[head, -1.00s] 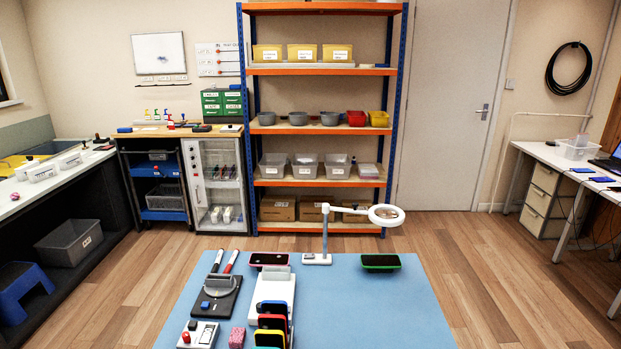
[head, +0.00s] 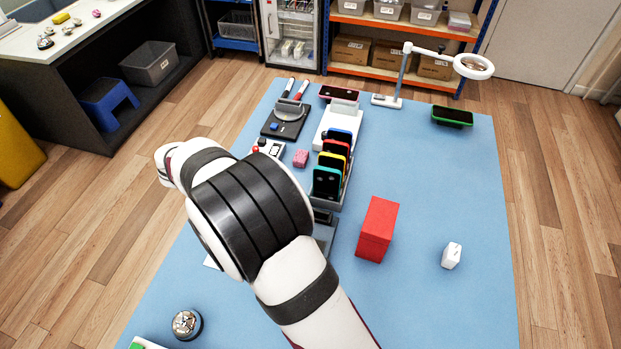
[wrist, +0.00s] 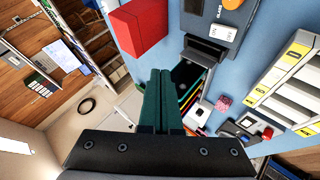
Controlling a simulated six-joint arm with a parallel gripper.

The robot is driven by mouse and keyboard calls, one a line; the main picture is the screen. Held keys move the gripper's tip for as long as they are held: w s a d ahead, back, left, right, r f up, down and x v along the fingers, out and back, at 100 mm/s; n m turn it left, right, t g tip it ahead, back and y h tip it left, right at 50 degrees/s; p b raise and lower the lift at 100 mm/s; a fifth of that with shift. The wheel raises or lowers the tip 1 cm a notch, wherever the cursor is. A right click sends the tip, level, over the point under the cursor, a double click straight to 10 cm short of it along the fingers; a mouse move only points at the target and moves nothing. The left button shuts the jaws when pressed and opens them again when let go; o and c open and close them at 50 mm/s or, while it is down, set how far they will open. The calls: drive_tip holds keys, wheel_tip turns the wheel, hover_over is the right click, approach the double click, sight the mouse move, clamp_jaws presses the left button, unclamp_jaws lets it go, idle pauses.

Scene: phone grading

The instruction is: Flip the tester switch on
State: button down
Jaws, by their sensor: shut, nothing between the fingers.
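My gripper (wrist: 165,72) shows in the wrist view with its two dark green fingers together and empty. In the head view my arm hides its fingertips.
Several coloured phones (head: 328,180) stand in a rack beside my arm. A red box (head: 377,230) and a small white block (head: 451,255) stand to the right. The blue mat (head: 440,185) is clear at right.

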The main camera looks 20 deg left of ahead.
drive_tip(key=a, duration=0.1)
drive_tip(key=a+f+t, duration=0.1)
drive_tip(key=shift+a+f, duration=0.15)
drive_tip(key=shift+a, duration=0.2)
drive_tip(key=shift+d+f, duration=0.2)
drive_tip(key=shift+f, duration=1.25)
drive_tip(key=shift+d+f, duration=0.25)
drive_tip(key=shift+f, duration=1.2)
drive_tip(key=shift+d+f, duration=0.2)
drive_tip(key=shift+f, duration=1.25)
drive_tip(key=shift+f, duration=0.4)
drive_tip(key=shift+d+f, duration=0.1)
drive_tip(key=shift+f, duration=0.1)
drive_tip(key=shift+r, duration=0.1)
drive_tip(key=shift+r, duration=0.5)
